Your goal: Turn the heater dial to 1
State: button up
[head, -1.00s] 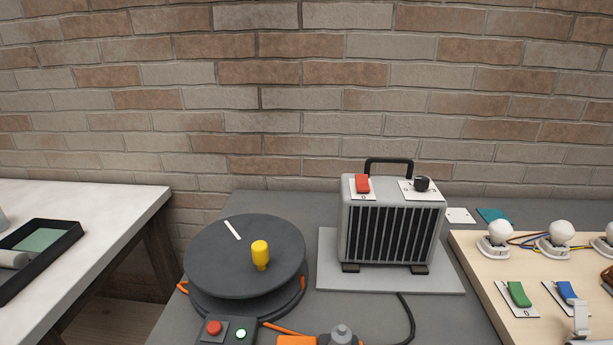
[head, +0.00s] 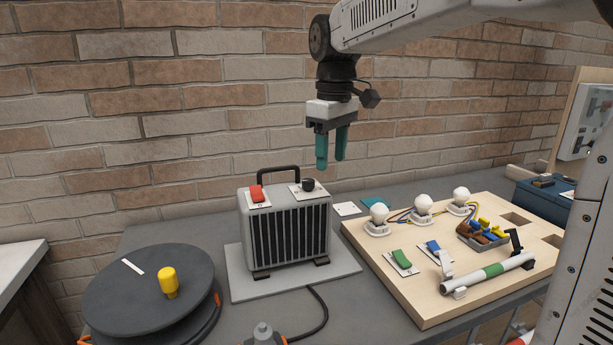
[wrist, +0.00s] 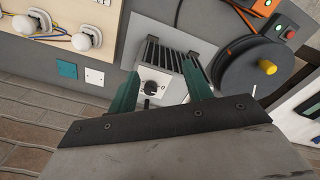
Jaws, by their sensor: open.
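The heater (head: 289,232) is a grey box with a black grille and a black handle, standing on a light grey plate. Its black dial (head: 308,185) sits on a white label on top, at the right. A red switch (head: 257,194) sits on top, at the left. My gripper (head: 331,165) is open and empty, pointing down above and a little right of the dial, clearly apart from it. In the wrist view the dial (wrist: 151,88) shows between the two green fingers (wrist: 160,92). The dial's numbers are too small to read.
A dark round turntable (head: 150,290) with a yellow knob stands at the left. A wooden board (head: 420,305) with bulbs, switches and a tube lies at the right. A black cable runs in front of the heater. The brick wall is close behind.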

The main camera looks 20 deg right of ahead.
jog(key=n, duration=0.2)
send_over(308, 180)
jog(key=shift+s+d+f, duration=0.1)
jog(key=shift+s+f, duration=0.05)
jog(key=shift+f, duration=0.45)
jog(key=shift+w+f, duration=0.2)
notch_tip(308, 180, down, 7)
jog(key=shift+f, duration=0.2)
jog(key=c, duration=1)
